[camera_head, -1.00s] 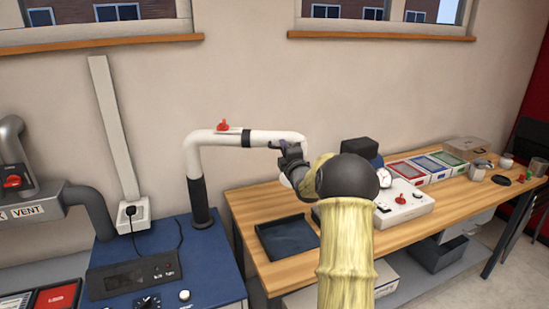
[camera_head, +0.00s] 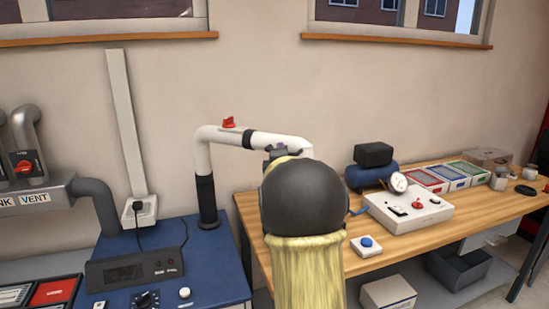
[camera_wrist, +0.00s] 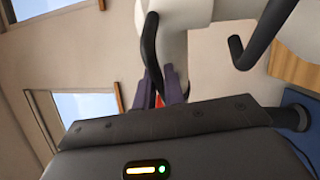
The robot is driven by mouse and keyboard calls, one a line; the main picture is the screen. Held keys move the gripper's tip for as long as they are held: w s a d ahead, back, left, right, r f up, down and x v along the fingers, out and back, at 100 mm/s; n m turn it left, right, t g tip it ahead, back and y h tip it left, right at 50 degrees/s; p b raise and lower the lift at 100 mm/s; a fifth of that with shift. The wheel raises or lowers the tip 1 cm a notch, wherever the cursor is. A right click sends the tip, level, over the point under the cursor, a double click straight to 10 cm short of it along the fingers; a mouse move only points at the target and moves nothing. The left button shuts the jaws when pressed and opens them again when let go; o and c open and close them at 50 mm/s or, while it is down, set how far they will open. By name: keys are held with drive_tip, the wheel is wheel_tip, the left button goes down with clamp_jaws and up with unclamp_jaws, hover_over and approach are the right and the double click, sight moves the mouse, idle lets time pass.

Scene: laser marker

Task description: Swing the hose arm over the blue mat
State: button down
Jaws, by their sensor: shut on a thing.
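The white hose arm (camera_head: 276,142) rises from a black sleeve (camera_head: 206,198) on the blue bench top, bends at an elbow and reaches right. It has a red knob on top and a black collar. My gripper (camera_head: 283,152) is at its far end, mostly hidden by my own wrist. In the wrist view my gripper (camera_wrist: 166,88) is shut on the hose arm, by the white end piece (camera_wrist: 172,38) with its dark curved bars. The blue mat is hidden behind my arm in the head view.
A wooden bench (camera_head: 440,219) on the right holds a white control box (camera_head: 408,210), a gauge (camera_head: 398,182), a blue tank and several coloured trays. A blue button box (camera_head: 366,246) sits near its front edge. The blue bench (camera_head: 215,260) carries a dark panel.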

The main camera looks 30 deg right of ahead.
drive_tip(key=shift+s+a+f, duration=0.1)
drive_tip(key=shift+a, duration=0.5)
drive_tip(key=c, duration=1.5)
unclamp_jaws()
drive_tip(key=shift+s, duration=0.1)
drive_tip(key=b+v, duration=0.2)
drive_tip(key=v, duration=1.5)
drive_tip(key=shift+a+b, duration=0.25)
drive_tip(key=shift+b, duration=0.05)
